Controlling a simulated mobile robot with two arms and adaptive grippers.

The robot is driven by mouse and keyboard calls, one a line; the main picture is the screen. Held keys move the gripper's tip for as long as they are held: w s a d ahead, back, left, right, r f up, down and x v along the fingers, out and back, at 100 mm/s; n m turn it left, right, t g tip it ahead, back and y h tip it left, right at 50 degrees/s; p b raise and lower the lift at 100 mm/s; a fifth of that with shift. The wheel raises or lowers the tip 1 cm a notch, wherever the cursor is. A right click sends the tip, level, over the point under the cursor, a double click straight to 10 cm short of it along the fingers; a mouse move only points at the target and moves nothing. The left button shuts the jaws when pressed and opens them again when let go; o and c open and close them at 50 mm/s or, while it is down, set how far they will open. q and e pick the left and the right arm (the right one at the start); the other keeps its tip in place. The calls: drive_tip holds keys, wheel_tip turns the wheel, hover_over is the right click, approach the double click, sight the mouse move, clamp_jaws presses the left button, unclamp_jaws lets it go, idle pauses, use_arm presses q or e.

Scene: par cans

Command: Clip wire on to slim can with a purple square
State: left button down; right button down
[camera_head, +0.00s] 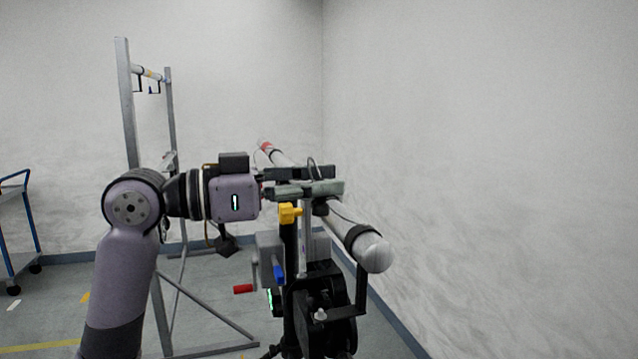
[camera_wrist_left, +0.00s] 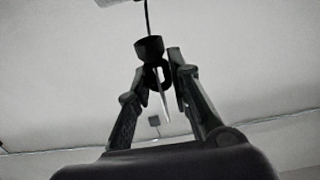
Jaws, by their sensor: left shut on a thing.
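My left gripper (camera_head: 340,180) reaches in from the left, just above a pale horizontal pole. In the left wrist view its fingers (camera_wrist_left: 163,72) are closed on a small black clip (camera_wrist_left: 150,46) with a ring-like part. A thin dark wire (camera_wrist_left: 147,16) runs up from the clip, and a pale pointed piece hangs below it. A black can-shaped lamp (camera_head: 335,292) hangs from the pole in a yoke, below the gripper. I see no purple square on it, so I cannot tell if it is the slim can. My right gripper is not in view.
The pale pole (camera_head: 345,228) has a rounded near end and a red band (camera_head: 265,147) at its far end. A metal frame (camera_head: 128,105) and a blue trolley (camera_head: 32,215) stand left.

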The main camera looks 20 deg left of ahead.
use_arm(q)
drive_tip(key=shift+f+b, duration=5.15)
drive_tip(key=shift+f, duration=1.65)
drive_tip(key=shift+w, duration=0.1)
drive_tip(key=shift+w+a+f+p, duration=0.1)
drive_tip(key=shift+w+a+p, duration=0.25)
drive_tip(key=shift+w+a, duration=1.05)
drive_tip(key=shift+w+a+f+p, duration=0.1)
drive_tip(key=shift+w+a+p, duration=0.2)
drive_tip(key=shift+w+a, duration=1.05)
drive_tip(key=shift+w+a+f+p, duration=0.1)
drive_tip(key=shift+w+a+p, duration=0.35)
drive_tip(key=shift+w, duration=1.75)
